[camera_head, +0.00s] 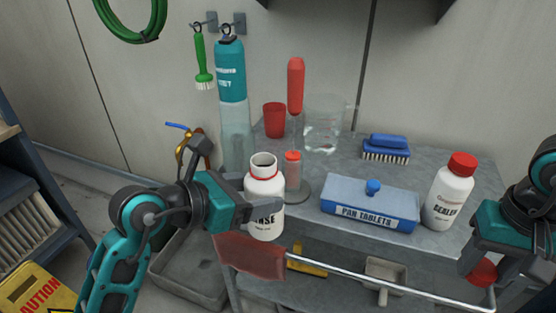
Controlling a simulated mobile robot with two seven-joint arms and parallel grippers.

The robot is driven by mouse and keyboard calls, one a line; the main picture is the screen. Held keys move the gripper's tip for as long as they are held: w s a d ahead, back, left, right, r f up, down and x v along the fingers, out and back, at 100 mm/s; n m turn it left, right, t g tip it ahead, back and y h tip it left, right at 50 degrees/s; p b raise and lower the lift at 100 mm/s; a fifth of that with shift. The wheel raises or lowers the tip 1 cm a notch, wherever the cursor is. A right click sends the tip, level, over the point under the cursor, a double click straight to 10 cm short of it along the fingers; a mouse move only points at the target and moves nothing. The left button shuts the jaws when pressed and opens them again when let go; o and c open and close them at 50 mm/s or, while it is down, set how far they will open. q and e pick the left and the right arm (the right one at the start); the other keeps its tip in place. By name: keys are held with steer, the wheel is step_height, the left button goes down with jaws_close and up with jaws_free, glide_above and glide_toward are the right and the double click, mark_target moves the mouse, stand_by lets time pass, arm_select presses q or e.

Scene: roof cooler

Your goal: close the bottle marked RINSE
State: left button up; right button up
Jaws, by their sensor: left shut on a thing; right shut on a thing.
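The white bottle marked RINSE (264,220) stands upright near the front left of the grey table. Its neck is open at the top, with no cap on it and a red ring below the rim. My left gripper is shut on the bottle's body from the left. My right gripper (484,276) is at the right edge of the view, beyond the table's front right corner, pointing down. It is shut on a red cap (482,272), far from the bottle and lower than its neck.
A white bottle with a red cap (449,192) and a blue PAN TABLETS box (370,203) stand to the right. A rail (390,285) and red cloth (250,256) are at the front.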

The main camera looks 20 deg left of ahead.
arm_select(q)
steer(key=s+d+f+m+g+h, duration=0.1)
steer(key=d+m+g+h, duration=0.4)
steer(key=d, duration=0.8)
steer(key=m+g, duration=0.1)
steer(key=m, duration=0.1)
steer(key=shift+d+f+m+g+h, duration=0.25)
steer(key=shift+f+m+g+h, duration=0.05)
steer(key=shift+f+g, duration=0.1)
arm_select(e)
steer(key=a+r+m, duration=0.1)
steer(key=a+r, duration=0.7)
steer(key=a, duration=0.3)
steer(key=a+r+m, duration=0.1)
steer(key=a+r, duration=0.7)
steer(key=a, duration=0.3)
steer(key=shift+s+a, duration=0.2)
steer(key=shift+s, duration=0.2)
steer(key=shift+f, duration=0.15)
steer(key=shift+f, duration=1.9)
steer(key=shift+f, duration=0.1)
steer(key=shift+f, duration=0.8)
